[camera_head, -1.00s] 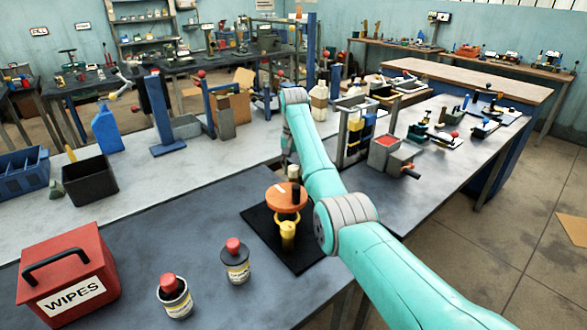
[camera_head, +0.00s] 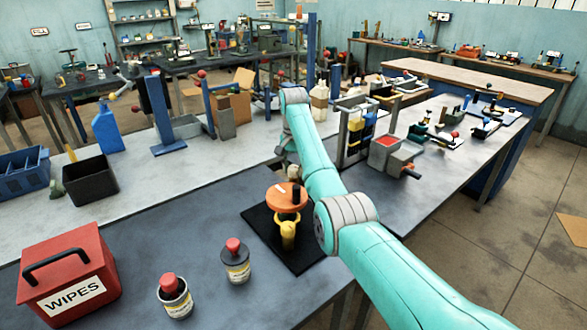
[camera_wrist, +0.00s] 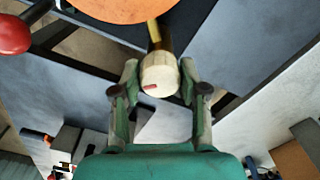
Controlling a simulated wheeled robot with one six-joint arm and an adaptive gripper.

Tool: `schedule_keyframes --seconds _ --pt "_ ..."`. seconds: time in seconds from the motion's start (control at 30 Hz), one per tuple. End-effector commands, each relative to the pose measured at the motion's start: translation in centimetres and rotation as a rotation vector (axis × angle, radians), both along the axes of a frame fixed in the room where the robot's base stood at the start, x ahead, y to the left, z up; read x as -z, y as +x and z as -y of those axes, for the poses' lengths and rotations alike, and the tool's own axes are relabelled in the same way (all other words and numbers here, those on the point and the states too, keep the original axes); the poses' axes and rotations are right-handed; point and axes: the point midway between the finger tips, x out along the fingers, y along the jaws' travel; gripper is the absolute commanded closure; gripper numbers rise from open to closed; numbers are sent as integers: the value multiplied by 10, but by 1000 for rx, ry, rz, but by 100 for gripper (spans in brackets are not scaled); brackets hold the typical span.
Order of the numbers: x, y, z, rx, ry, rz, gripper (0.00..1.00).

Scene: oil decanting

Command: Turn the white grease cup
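The white grease cup (camera_wrist: 160,74) is a short cream cylinder with a red mark on its face, seen in the wrist view. It sits at the end of a brass stem (camera_wrist: 154,34) beside an orange disc (camera_wrist: 115,6). My gripper (camera_wrist: 160,80) has one finger on each side of the cup, with the tips very near its sides. I cannot tell whether they touch it. In the head view, the orange disc (camera_head: 286,197) and yellow body (camera_head: 288,234) stand on a black mat (camera_head: 258,222).
A red ball knob (camera_wrist: 14,34) shows at the wrist view's left. Two red-capped cans (camera_head: 236,262) and a red wipes box (camera_head: 68,274) stand to the left. A caddy with bottles (camera_head: 352,132) stands beyond my arm.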

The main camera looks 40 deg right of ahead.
Motion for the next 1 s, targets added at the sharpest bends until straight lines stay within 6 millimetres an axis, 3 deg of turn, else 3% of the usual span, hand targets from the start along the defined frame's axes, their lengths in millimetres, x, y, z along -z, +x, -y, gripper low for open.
schedule_keyframes --seconds 0.03,0.1,0.57,1.0 --pt "1 0 0 -1 0 -1 42" --pt "0 0 0 -1 1 -1 32" --pt "0 0 0 -58 0 0 32" --pt "0 -1 1 -457 0 0 32"
